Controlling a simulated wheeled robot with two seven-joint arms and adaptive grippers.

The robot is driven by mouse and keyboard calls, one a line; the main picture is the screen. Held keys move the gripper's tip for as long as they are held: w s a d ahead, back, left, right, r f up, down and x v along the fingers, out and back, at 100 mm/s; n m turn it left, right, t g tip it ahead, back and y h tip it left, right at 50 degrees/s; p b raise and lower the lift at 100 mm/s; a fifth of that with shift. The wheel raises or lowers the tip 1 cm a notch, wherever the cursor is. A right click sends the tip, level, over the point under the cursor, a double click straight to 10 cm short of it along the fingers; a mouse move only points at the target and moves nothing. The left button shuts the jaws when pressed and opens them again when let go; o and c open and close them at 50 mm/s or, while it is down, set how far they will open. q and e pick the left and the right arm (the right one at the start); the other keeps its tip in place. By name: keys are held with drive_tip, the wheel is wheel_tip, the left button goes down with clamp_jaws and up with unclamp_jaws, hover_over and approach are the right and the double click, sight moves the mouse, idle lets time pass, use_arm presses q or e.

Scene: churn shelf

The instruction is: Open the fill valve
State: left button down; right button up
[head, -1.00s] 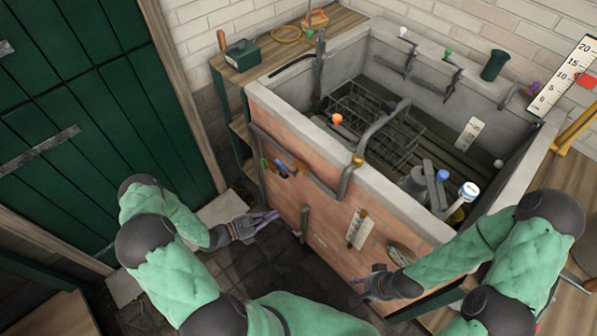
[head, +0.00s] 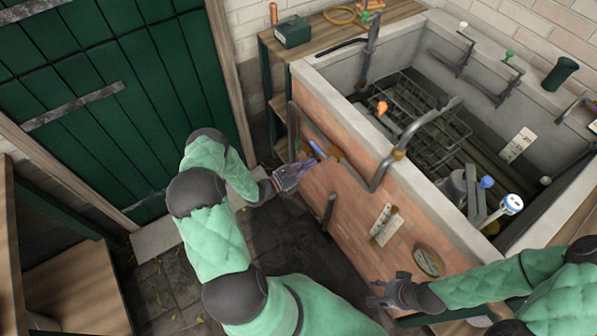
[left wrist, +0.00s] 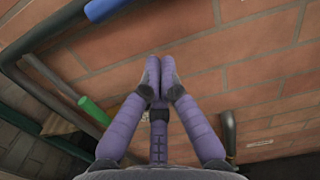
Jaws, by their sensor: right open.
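Small valve levers sit on the pipework on the brick front of the trough. A blue-handled lever (head: 316,148) shows just above my left gripper (head: 306,165); its blue handle (left wrist: 103,10) is at the top edge of the left wrist view. A green handle (left wrist: 95,110) lies left of the fingers there. I cannot tell which lever is the fill valve. My left gripper's purple fingers (left wrist: 160,75) are together before the bricks, with nothing seen between them, apart from both handles. My right gripper (head: 376,292) is open and empty, low by the trough's front.
A dark pipe (head: 375,177) bends up over the trough's rim (head: 415,185). A small gauge plate (head: 384,224) and an oval plaque (head: 428,261) are on the brick front. A wire rack (head: 425,130) is inside the trough. A green door (head: 110,120) stands at left.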

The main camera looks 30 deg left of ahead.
use_arm(q)
drive_tip(key=shift+w+a+r, duration=0.1)
drive_tip(key=shift+w+r, duration=0.05)
drive_tip(key=shift+r, duration=0.8)
drive_tip(key=shift+w+r, duration=0.15)
drive_tip(key=shift+r, duration=0.75)
drive_tip(key=shift+w+a+r+p, duration=0.1)
drive_tip(key=shift+a+r+p, duration=0.15)
drive_tip(key=shift+r+p, duration=0.45)
drive_tip(key=shift+r, duration=0.1)
drive_tip(key=s+a+f, duration=0.4)
drive_tip(key=s, duration=0.6)
drive_tip(key=shift+s+f+b, duration=0.15)
drive_tip(key=shift+f+b, duration=0.15)
